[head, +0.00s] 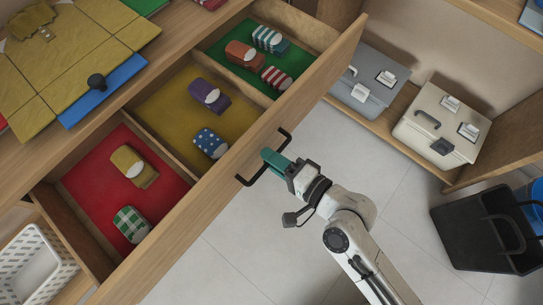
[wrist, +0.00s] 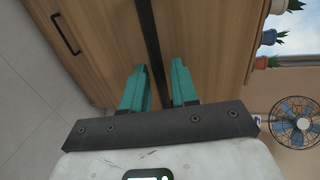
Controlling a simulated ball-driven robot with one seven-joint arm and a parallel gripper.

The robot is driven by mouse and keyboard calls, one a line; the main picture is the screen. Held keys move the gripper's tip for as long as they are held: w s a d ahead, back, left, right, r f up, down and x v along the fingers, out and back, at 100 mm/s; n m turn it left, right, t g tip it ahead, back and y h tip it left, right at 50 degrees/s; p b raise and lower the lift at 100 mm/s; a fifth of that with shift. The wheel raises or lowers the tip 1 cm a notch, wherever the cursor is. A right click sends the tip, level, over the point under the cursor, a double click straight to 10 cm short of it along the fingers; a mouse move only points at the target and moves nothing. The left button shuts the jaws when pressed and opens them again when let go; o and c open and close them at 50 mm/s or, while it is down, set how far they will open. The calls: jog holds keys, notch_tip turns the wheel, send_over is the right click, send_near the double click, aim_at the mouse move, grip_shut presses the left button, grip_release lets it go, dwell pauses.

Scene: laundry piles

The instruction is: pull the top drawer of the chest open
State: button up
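The chest's top drawer (head: 206,205) stands well out from the chest, its inside exposed in the head view. It has a black bar handle (head: 250,179) on its front. My gripper (head: 272,157) is at this handle. In the wrist view its teal fingers (wrist: 158,88) stand on either side of the black handle bar (wrist: 148,35), with wood showing between the bar and the right finger. The fingers look apart, around the handle rather than closed on it. In the head view the fingers partly hide the handle.
The drawer has red, yellow and green lined sections holding folded socks. A folded yellow shirt (head: 45,75) lies on the chest top. A grey case (head: 367,80) and a cream case (head: 440,125) sit on a shelf at right. A black basket (head: 470,235) stands on the floor.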

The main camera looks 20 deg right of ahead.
jog(key=v, duration=1)
jog(key=shift+b, duration=0.3)
